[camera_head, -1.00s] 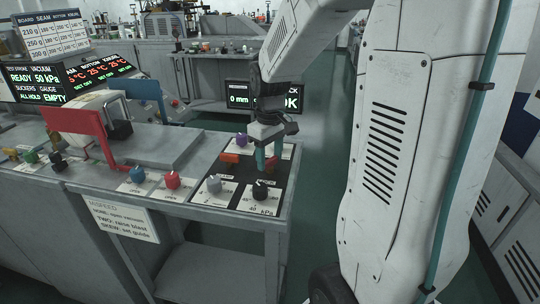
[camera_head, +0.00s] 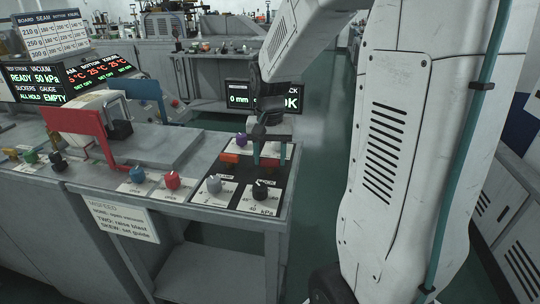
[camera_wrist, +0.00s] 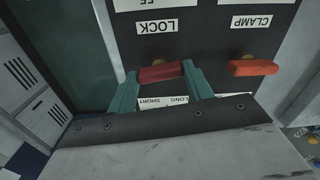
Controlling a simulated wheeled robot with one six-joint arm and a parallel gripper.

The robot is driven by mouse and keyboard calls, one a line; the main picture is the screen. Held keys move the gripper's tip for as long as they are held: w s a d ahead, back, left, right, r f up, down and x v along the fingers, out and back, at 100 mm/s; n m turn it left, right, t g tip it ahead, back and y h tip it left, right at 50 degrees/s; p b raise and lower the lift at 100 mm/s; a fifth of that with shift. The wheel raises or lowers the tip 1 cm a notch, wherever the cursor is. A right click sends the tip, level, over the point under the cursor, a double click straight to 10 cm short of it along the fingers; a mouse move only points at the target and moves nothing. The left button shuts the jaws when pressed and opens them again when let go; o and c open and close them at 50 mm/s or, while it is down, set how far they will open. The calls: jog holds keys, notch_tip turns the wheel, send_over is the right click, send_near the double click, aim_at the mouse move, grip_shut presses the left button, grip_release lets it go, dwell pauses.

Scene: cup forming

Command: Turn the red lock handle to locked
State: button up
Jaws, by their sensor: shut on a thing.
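The red lock handle (camera_wrist: 160,73) is a short bar on a brass stem, beside an upside-down LOCK label (camera_wrist: 157,26) in the wrist view. It lies crosswise there, nearly in line with the orange clamp handle (camera_wrist: 253,68) to its right. My gripper (camera_wrist: 161,82) has one teal finger at each end of the red bar and is shut on it. In the head view my gripper (camera_head: 270,161) reaches down onto the dark panel, right of the clamp handle (camera_head: 229,157). There the fingers and wrist partly hide the lock handle.
Close by on the console are a purple knob (camera_head: 241,139), a grey knob (camera_head: 214,184) and a black knob (camera_head: 260,190). A red bracket (camera_head: 75,122) stands to the left. A display (camera_head: 239,95) stands behind my gripper. Floor (camera_head: 322,150) shows right of the console.

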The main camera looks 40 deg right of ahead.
aim_at(270, 159)
jog(key=shift+m, duration=0.8)
jog(key=o, duration=1)
notch_tip(270, 159, up, 8)
jog(key=shift+f, duration=0.1)
